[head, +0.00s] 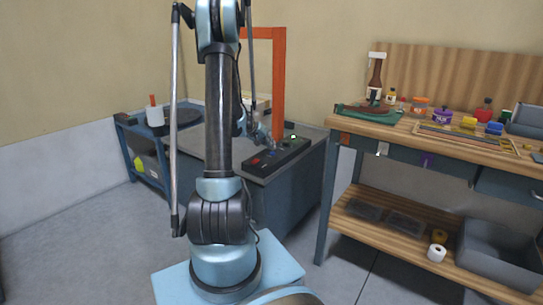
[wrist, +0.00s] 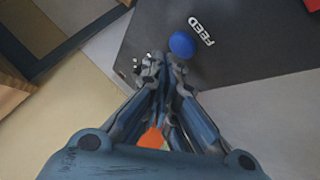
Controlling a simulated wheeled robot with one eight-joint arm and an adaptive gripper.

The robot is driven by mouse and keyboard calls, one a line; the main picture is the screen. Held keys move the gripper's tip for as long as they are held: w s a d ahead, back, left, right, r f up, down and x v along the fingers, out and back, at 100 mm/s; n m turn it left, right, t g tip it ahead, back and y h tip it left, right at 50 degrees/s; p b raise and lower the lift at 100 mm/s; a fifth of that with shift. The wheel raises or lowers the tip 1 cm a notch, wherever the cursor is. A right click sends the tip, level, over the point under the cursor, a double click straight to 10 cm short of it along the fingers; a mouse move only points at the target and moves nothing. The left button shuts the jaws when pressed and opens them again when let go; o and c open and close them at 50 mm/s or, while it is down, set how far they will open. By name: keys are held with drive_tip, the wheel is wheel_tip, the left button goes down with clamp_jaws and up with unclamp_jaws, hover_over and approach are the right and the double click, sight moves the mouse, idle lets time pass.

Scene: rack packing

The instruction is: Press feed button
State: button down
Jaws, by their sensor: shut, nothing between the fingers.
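The feed button is a round blue button (wrist: 181,44) on a dark panel (wrist: 240,62), with a white FEED label (wrist: 202,31) beside it in the wrist view. My gripper (wrist: 163,62) is shut and empty, its fingertips just beside the blue button. I cannot tell from this view how high the tips are above the panel. My gripper (head: 264,136) is over the panel's far edge, partly hidden by my arm.
An orange frame (head: 279,80) stands upright behind the panel. A blue cart (head: 150,160) is at the left. A wooden workbench (head: 355,126) with bottles and jars stands at the right, a grey bin (head: 497,250) on its lower shelf. The floor at left is clear.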

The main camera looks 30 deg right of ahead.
sight(271, 152)
drive_tip(key=shift+f, duration=0.15)
drive_tip(key=shift+f, duration=0.2)
drive_tip(key=shift+f, duration=0.45)
idle(0.8)
drive_tip(key=shift+r, duration=3.35)
